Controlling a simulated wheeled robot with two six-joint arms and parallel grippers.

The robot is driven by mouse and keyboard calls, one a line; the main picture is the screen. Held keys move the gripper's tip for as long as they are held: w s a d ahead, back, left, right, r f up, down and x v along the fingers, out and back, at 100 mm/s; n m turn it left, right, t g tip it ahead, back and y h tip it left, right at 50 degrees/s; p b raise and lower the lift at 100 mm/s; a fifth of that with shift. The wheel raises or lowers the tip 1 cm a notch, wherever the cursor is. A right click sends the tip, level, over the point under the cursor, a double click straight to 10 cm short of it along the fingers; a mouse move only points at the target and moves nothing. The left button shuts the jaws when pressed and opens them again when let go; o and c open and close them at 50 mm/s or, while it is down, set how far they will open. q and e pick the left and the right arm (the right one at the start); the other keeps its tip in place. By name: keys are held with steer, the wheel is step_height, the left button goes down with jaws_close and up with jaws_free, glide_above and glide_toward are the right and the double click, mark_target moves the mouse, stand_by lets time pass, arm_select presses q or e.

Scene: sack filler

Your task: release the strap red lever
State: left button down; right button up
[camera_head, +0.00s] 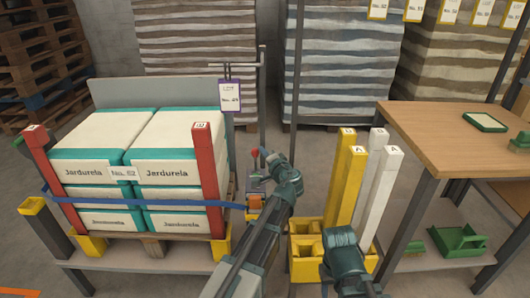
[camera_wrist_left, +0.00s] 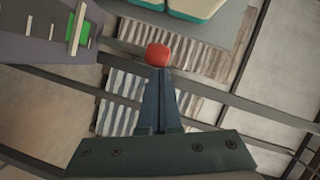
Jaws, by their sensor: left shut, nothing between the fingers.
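The strap's lever has a red knob (camera_head: 255,152) and stands up from a small grey and orange buckle unit (camera_head: 255,201) at the right end of the blue strap (camera_head: 180,204). The strap runs across the front of the sack stack. My left gripper (camera_head: 264,155) is shut and empty, with its tips close beside the red knob. In the left wrist view, the red knob (camera_wrist_left: 158,55) shows right at the tips of the closed fingers (camera_wrist_left: 159,72); whether they touch it I cannot tell. My right arm shows at the lower right, but its fingers are not visible.
White and green sacks (camera_head: 85,172) stand between red posts (camera_head: 204,180) on a pallet. A yellow holder (camera_head: 304,268) with yellow and white posts (camera_head: 345,187) stands right of my left arm. A wooden table (camera_head: 460,140) is at the right.

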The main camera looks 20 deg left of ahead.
arm_select(q)
steer(key=shift+a+r, duration=0.1)
steer(key=shift+s+a+r+n+h+p, duration=0.15)
steer(key=shift+a+n+p, duration=0.15)
steer(key=shift+n+p, duration=0.1)
steer(key=shift+s+a+r+n+h+p, duration=0.1)
steer(key=shift+a+n+h+p, duration=0.05)
steer(key=shift+a+n+p, duration=0.2)
steer(key=shift+s+a+n+h+p, duration=0.2)
steer(key=shift+a+n+h+p, duration=0.25)
steer(key=shift+a+p, duration=0.1)
steer(key=shift+s+a+f+n+g+h+p, duration=0.15)
steer(key=shift+a+n+h+p, duration=0.1)
steer(key=shift+a+n, duration=0.25)
steer(key=shift+s+a+n+g+h+p, duration=0.1)
steer(key=shift+a+n+g+h+p, duration=0.1)
steer(key=shift+a+n, duration=0.3)
steer(key=shift+s+a+f, duration=0.1)
steer(key=shift+a+f, duration=0.1)
steer(key=shift+a, duration=0.25)
steer(key=shift+a, duration=0.1)
steer(key=shift+r, duration=0.15)
